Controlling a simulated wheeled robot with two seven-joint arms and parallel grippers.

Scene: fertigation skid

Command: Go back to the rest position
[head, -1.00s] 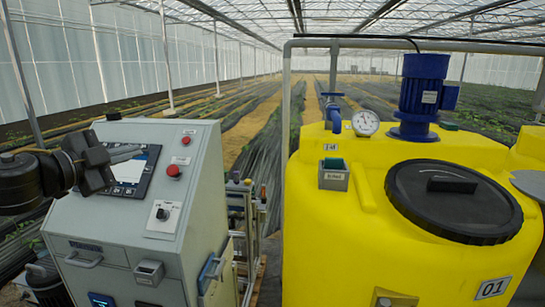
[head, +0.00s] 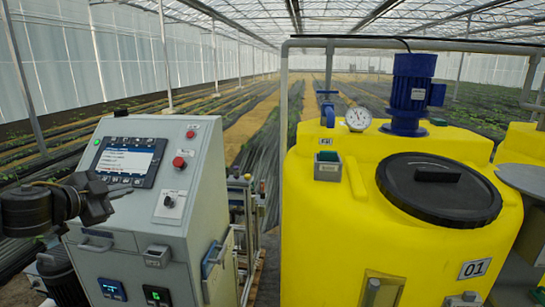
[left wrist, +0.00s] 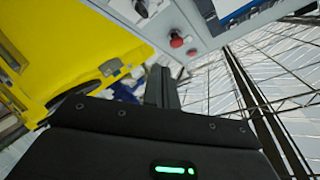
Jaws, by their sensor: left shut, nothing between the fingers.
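My left gripper (head: 124,190) is at the left in the head view, in front of the lower left of the grey control cabinet's sloping panel. Its fingers are shut and point right, with nothing between them. In the left wrist view its shut fingers (left wrist: 161,88) show at the middle, apart from the panel. The cabinet (head: 205,200) carries a lit display (head: 128,160), which the gripper leaves mostly uncovered. My right gripper is in neither view.
A yellow tank (head: 340,225) with a black lid (head: 437,190) and a blue motor (head: 410,95) fills the right. A red button (head: 179,162) and a black selector switch (head: 169,202) sit on the panel. A pressure gauge (head: 358,118) stands on the tank.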

